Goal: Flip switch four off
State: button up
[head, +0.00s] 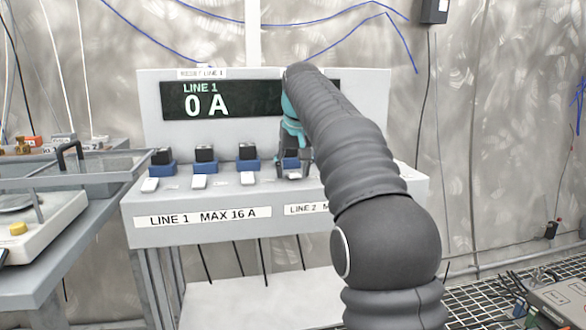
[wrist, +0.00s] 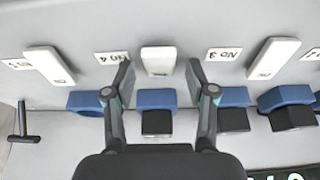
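The white switch labelled No 4 (wrist: 158,60) is in the middle of the wrist view, which looks at the panel upside down. Its label (wrist: 112,57) lies just left of it there. My gripper (wrist: 159,75) is open, with one finger on each side of the switch and a gap to both. I cannot tell whether the fingertips touch the panel, or which way the switch is tipped. In the head view my gripper (head: 291,160) is over the fourth place from the left and mostly hides that switch.
More white switches stand beside it, one left (wrist: 50,65) and one right (wrist: 273,58). Blue sockets with black plugs (wrist: 157,122) line up behind the switches. The display (head: 230,101) reads LINE 1, 0 A; my arm covers its right part. A bench (head: 75,235) stands left.

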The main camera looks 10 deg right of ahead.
grip_shut()
jog(key=t+b, duration=0.1)
jog(key=b, duration=0.3)
jog(key=shift+s+f+t, duration=0.25)
jog(key=shift+f+t, duration=0.1)
jog(key=shift+t, duration=0.05)
jog(key=t+b, duration=0.2)
jog(key=b, duration=0.3)
jog(key=shift+s, duration=0.2)
jog(key=shift+r+t+b, duration=0.25)
jog(key=shift+t+b, duration=0.15)
jog(key=shift+b, duration=0.05)
jog(key=shift+r, duration=0.1)
jog(key=shift+o, duration=0.5)
grip_release()
